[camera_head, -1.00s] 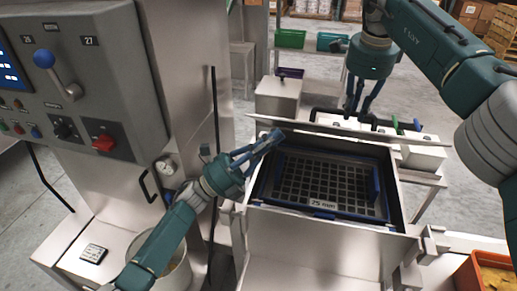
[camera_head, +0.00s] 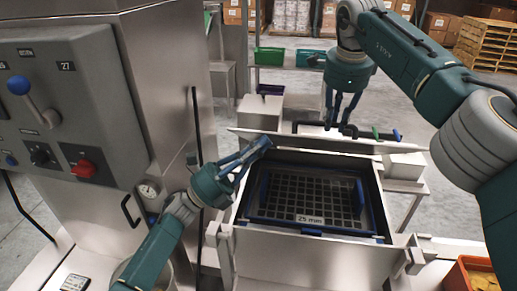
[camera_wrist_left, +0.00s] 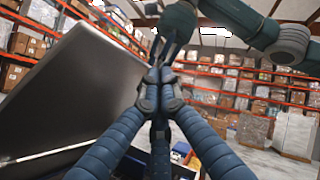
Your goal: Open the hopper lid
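The hopper lid (camera_head: 300,143) is raised at the back of the open hopper (camera_head: 270,243) and shows nearly edge-on in the head view. In the left wrist view it is a large tilted grey panel (camera_wrist_left: 75,90). The hopper mouth shows a dark grid (camera_head: 305,195) in a blue frame, labelled 25 mm. My left gripper (camera_head: 266,143) is at the lid's left part, its fingers converged with nothing seen between them; contact is unclear. My right gripper (camera_head: 342,125) points down behind the lid, by a black bar (camera_head: 305,125). Its grip on the bar is unclear.
A control cabinet (camera_head: 70,105) with a blue-knobbed lever and red switch stands close on the left. An orange bin (camera_head: 470,272) is at the lower right. Behind the hopper are a steel box (camera_head: 258,112) and green bins (camera_head: 269,57). Open floor lies behind to the right.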

